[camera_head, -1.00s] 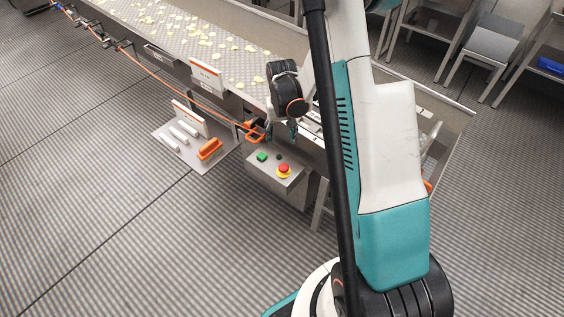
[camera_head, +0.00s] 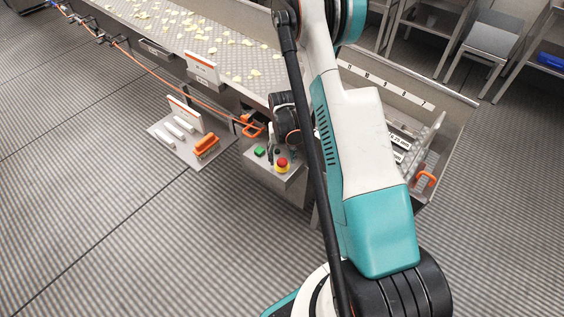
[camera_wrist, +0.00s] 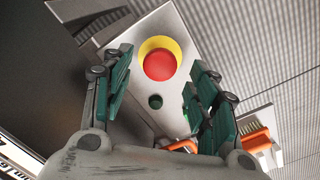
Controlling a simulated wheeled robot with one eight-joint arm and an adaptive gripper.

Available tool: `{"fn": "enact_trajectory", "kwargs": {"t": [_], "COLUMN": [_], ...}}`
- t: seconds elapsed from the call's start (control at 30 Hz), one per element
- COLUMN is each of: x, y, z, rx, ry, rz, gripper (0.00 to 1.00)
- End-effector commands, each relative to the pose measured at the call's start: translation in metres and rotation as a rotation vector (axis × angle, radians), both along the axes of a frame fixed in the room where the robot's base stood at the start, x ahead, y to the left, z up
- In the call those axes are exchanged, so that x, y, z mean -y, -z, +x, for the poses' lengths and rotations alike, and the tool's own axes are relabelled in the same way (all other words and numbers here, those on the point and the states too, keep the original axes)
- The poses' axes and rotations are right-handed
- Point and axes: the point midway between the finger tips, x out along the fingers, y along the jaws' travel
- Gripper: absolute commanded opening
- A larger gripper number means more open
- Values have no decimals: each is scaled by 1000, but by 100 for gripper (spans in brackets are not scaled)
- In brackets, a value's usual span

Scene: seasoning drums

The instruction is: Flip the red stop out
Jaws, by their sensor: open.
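The red stop (camera_head: 282,162) is a round red button on a yellow ring, on top of a grey control box (camera_head: 262,172). In the wrist view the red stop (camera_wrist: 159,65) shows between the two green-padded fingers of my gripper (camera_wrist: 160,85), beyond their tips and not touched. My gripper (camera_head: 281,150) is open and empty, close above the box. Whether the button is pressed in or out cannot be told. A small dark button (camera_wrist: 155,101) lies nearer than the red stop in the wrist view.
A green button (camera_head: 260,151) is left of the red stop. An orange handle (camera_head: 250,127) hangs beside the box. A side plate (camera_head: 168,142) carries an orange-handled tool (camera_head: 206,144) and white pieces. The conveyor (camera_head: 215,42) runs behind. Floor in front is free.

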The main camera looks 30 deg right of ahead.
Motion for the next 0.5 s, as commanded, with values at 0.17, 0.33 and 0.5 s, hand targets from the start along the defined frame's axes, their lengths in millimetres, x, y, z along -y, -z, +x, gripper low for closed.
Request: {"fn": "enact_trajectory", "kwargs": {"t": [0.17, 0.33, 0.5], "x": [0, 0, 0], "y": [18, 21, 21], "z": [0, 0, 0], "rx": [0, 0, 0], "ry": [0, 0, 0], "rz": [0, 0, 0], "gripper": [54, 54, 54]}}
